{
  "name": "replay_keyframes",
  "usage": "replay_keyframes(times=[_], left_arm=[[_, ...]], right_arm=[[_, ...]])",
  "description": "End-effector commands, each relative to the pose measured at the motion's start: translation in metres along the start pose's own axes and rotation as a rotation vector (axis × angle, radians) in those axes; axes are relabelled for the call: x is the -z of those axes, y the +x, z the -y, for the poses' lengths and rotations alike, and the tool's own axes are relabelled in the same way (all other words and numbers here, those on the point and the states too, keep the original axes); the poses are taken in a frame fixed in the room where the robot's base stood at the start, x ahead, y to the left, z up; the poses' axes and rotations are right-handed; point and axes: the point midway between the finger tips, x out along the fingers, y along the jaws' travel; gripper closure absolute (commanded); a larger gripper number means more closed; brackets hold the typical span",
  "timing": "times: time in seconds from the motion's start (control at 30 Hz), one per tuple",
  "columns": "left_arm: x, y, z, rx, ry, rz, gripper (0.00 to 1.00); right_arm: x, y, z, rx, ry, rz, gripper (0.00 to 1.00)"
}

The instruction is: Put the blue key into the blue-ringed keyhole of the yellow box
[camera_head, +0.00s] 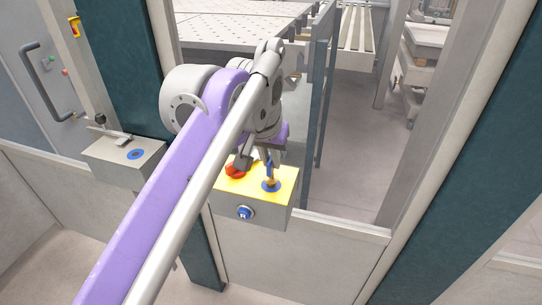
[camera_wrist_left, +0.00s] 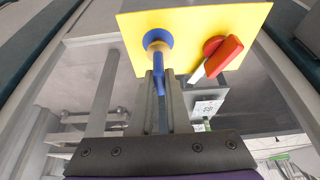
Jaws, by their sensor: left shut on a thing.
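The yellow box (camera_head: 285,181) has a blue-ringed keyhole (camera_head: 271,186) on its top; the wrist view also shows its yellow face (camera_wrist_left: 190,20) and the ring (camera_wrist_left: 152,35). My left gripper (camera_head: 266,160) is just above the ring, shut on the blue key (camera_wrist_left: 158,72). The key's brass-coloured end points at the ring and overlaps its middle in both views. I cannot tell whether the tip is inside the hole. In the wrist view the fingers (camera_wrist_left: 158,104) lie on both sides of the key. My right gripper is not in view.
A red rotary switch (camera_head: 235,171) sits beside the keyhole, close to my gripper. A blue button (camera_head: 245,213) is on the box front. A grey box (camera_head: 105,153) with another blue ring (camera_head: 136,154) stands left. Teal posts (camera_head: 450,170) flank the panel.

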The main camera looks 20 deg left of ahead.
Motion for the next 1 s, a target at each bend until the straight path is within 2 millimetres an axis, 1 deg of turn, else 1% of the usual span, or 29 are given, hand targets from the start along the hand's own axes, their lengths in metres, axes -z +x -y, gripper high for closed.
replay_keyframes(times=[0.5,0.77,0.8,0.97,1.0], left_arm=[[-0.007,0.017,0.0,0.0,0.0,0.0,1.0],[-0.007,0.017,0.0,0.0,0.0,0.0,1.0],[-0.007,0.017,0.0,0.0,0.0,0.0,0.82],[-0.007,0.017,0.0,0.0,0.0,0.0,0.53],[-0.007,0.017,0.0,0.0,0.0,0.0,0.51]], right_arm=[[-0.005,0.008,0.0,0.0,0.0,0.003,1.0],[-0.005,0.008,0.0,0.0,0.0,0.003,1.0],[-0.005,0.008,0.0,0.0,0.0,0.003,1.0],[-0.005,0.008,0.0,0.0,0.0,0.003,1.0],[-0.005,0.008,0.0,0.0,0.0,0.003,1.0]])
